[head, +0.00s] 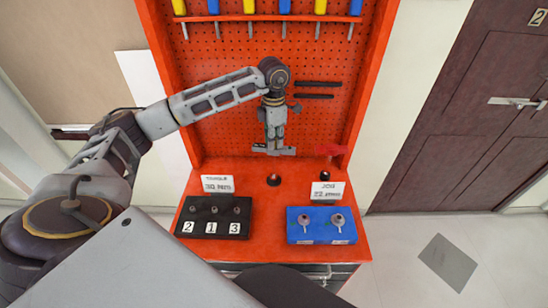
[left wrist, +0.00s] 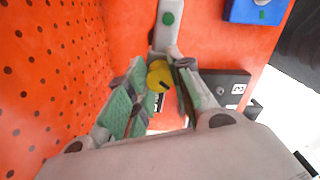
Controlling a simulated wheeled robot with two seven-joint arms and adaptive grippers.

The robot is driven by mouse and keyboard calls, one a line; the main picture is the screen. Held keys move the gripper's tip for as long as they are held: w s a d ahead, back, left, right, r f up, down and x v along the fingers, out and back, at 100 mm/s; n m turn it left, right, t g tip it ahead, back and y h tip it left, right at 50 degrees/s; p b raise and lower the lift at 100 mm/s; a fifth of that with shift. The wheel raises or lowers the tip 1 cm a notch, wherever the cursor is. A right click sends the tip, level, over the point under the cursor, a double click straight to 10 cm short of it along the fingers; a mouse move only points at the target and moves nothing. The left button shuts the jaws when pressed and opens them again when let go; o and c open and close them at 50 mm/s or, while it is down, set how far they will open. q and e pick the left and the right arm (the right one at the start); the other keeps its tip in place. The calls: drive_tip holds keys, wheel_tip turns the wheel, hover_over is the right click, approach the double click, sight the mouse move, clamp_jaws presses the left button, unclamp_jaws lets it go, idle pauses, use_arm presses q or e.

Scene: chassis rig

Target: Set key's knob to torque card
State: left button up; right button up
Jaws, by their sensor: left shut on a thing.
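My left gripper (head: 274,146) hangs in front of the pegboard, above the back of the red bench. In the left wrist view its green-padded fingers (left wrist: 158,100) are shut on a yellow knob (left wrist: 160,76), which I take for the key's knob. A grey piece with a green dot (left wrist: 168,18) extends beyond the knob; I cannot tell if it is part of the key. The knob's setting cannot be read. The torque card (head: 217,184) stands at the left of the bench and seems to read 30. My right gripper is out of view.
A job card (head: 327,190) stands at the right, behind a blue block (head: 321,225) with two sockets. A black block (head: 214,217) with numbered sockets is at the left. Screwdrivers (head: 250,8) hang above.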

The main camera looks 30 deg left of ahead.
use_arm(q)
drive_tip(key=shift+m, duration=1)
drive_tip(key=shift+m+b, duration=0.3)
drive_tip(key=shift+m, duration=0.1)
drive_tip(key=o, duration=0.7)
drive_tip(key=shift+n, duration=0.4)
drive_tip(key=shift+n+p, duration=0.35)
drive_tip(key=shift+n, duration=2.05)
drive_tip(key=shift+n+p, duration=0.4)
drive_tip(key=shift+n, duration=2.5)
